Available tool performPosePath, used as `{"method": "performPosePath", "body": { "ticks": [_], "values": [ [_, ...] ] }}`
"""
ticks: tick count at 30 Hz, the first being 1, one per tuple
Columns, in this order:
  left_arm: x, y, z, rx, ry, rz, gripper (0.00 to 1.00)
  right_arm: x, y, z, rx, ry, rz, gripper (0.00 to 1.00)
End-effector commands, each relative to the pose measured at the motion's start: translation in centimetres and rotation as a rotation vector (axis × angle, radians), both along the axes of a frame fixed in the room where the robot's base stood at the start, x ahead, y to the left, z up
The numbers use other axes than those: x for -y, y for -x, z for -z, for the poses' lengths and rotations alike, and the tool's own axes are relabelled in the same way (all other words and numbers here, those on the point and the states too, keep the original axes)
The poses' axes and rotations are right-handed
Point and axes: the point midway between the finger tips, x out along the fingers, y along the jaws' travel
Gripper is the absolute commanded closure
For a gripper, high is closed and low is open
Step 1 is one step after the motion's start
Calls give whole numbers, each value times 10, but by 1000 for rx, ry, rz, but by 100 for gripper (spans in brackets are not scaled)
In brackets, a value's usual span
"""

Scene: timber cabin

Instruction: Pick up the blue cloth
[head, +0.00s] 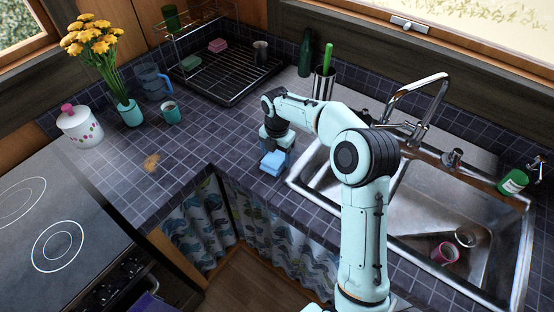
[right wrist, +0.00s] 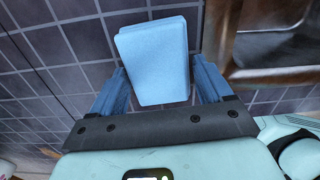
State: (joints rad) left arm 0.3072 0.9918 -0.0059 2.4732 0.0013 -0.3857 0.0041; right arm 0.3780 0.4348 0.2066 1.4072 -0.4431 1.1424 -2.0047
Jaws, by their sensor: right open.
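The blue cloth (right wrist: 152,60) is a light blue, flat-faced block in the right wrist view, over the dark tiled counter. It lies ahead of and between the two blue fingers of my right gripper (right wrist: 161,74), with a gap on each side. In the head view the gripper (head: 277,153) points down at the counter left of the sink, with the cloth (head: 270,165) just beneath it. The arm and gripper partly hide the cloth there. The right gripper is open. My left gripper is in neither view.
The sink (head: 405,205) with a tap is right of the gripper; a pink mug (head: 445,253) lies in it. A dish rack (head: 228,85) and a steel holder (head: 323,84) stand behind.

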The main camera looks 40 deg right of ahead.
Motion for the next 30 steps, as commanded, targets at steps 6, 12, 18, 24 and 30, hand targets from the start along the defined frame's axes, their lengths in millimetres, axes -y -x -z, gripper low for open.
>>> {"method": "performPosePath", "body": {
  "ticks": [6, 12, 18, 24, 30],
  "values": [
    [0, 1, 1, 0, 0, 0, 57, 0, 0, 9, 2, 0, 1, 21],
    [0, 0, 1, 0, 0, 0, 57, 0, 0, 8, 2, -1, 0, 47],
    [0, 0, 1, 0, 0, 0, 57, 0, 0, 9, 1, 0, 0, 58],
    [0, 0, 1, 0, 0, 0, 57, 0, 0, 8, 0, -1, 0, 58],
    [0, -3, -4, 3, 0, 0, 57, 0, -1, -17, 5, 0, 0, 58]
  ]
}}
